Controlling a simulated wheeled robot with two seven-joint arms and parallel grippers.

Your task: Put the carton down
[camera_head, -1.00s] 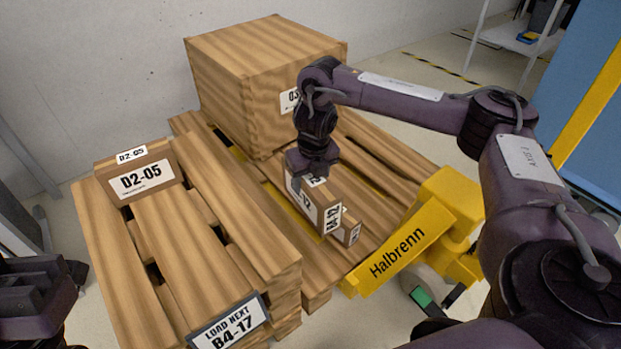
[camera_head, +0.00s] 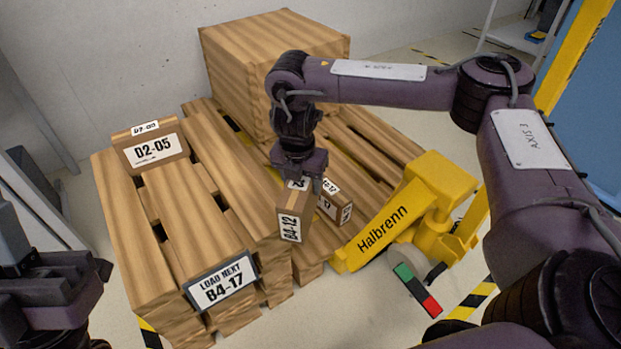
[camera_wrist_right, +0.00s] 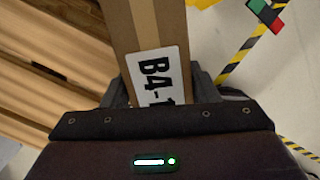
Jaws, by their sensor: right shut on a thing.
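My right gripper (camera_head: 300,176) is shut on a brown carton (camera_head: 293,219) with a white label that reads B4-12 in the head view. The carton hangs below the gripper, over or beside the near end of the right pallet (camera_head: 371,149); I cannot tell whether it touches wood. In the right wrist view the carton (camera_wrist_right: 157,28) sits between the fingers, its label cut off by the gripper body. The left pallet stack (camera_head: 190,215) is to its left. My left gripper (camera_head: 62,275) is at the lower left edge, its jaws unclear.
A carton labelled D2-05 (camera_head: 150,149) stands at the left stack's far end. A B4-17 sign (camera_head: 221,282) hangs on its front. Another small carton (camera_head: 336,204) is just right of the held one. A large crate (camera_head: 270,65) and a yellow pallet jack (camera_head: 395,225) are near.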

